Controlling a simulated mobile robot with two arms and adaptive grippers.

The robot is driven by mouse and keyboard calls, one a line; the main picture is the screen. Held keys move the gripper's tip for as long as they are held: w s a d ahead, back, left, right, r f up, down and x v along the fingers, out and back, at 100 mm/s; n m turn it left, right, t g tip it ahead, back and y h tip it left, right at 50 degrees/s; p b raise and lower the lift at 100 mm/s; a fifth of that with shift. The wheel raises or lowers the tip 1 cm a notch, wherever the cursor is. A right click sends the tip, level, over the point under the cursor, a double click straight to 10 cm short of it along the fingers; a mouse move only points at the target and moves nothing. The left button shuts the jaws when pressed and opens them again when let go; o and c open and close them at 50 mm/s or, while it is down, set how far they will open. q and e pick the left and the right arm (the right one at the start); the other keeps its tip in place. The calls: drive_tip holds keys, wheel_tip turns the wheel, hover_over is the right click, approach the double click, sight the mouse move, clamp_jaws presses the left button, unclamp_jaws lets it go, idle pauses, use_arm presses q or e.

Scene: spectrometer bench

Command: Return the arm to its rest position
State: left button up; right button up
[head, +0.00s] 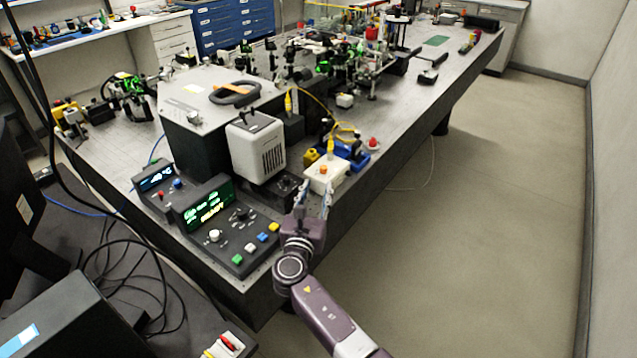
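My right arm comes in from the bottom edge, right of centre. Its gripper (315,192) is at the near edge of the optical bench (390,140). Its two fingers point away from me and stand apart, with nothing seen between them. The fingertips are just in front of a small white box (327,173) with orange and yellow parts on top; I cannot tell whether they touch it. My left gripper is not in view.
A control console (225,215) with green displays and coloured buttons is left of the gripper. A white-grey unit (257,148) stands behind it. Blue and yellow parts (345,152) sit beyond the white box. The floor (490,220) to the right is clear.

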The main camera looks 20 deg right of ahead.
drive_tip(key=shift+s, duration=0.35)
